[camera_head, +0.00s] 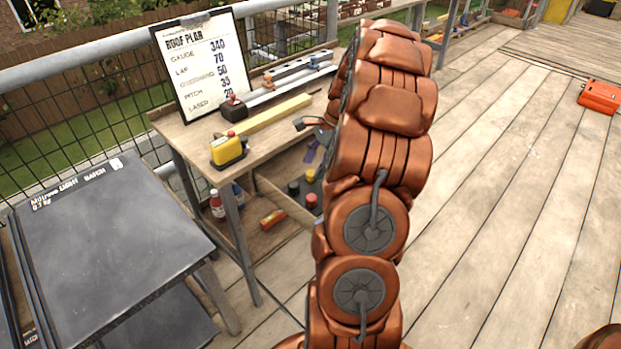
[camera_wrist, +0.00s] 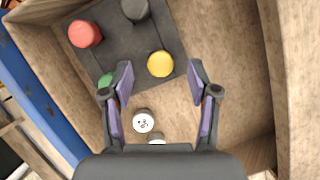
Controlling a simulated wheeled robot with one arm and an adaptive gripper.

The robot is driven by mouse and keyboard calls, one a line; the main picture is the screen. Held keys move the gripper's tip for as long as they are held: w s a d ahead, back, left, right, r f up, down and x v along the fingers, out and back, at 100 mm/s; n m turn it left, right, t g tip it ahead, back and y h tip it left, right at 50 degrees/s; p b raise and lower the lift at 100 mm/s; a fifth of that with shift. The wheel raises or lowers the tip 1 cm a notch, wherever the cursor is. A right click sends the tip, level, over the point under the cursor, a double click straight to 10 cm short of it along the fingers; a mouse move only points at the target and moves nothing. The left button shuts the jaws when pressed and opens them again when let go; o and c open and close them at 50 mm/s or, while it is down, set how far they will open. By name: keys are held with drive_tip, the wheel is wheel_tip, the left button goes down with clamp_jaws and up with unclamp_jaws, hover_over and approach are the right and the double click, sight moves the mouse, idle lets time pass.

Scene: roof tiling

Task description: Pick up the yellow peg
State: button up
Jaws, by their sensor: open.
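The yellow peg (camera_wrist: 160,64), seen end-on as a round yellow top, stands on a dark mat (camera_wrist: 112,46) in a wooden box in the wrist view. My gripper (camera_wrist: 161,76) is open and empty, with purple-padded fingers to the left and right of the peg's top in the picture. I cannot tell how far above the peg they are. A red peg (camera_wrist: 85,34), a black peg (camera_wrist: 135,9) and a partly hidden green peg (camera_wrist: 106,82) stand around it. In the head view my arm hides most of my gripper.
Wooden walls (camera_wrist: 275,60) surround the mat, and a blue edge (camera_wrist: 42,95) runs along the left. Two white round things lie near my gripper's base, one clearly visible (camera_wrist: 143,121). The workbench (camera_head: 188,135) stands above the box in the head view.

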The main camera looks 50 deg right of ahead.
sight(312, 172)
drive_tip(key=shift+x, duration=1.15)
drive_tip(key=shift+c, duration=0.2)
drive_tip(key=c, duration=0.9)
drive_tip(key=shift+r, duration=0.15)
wheel_tip(312, 172, up, 10)
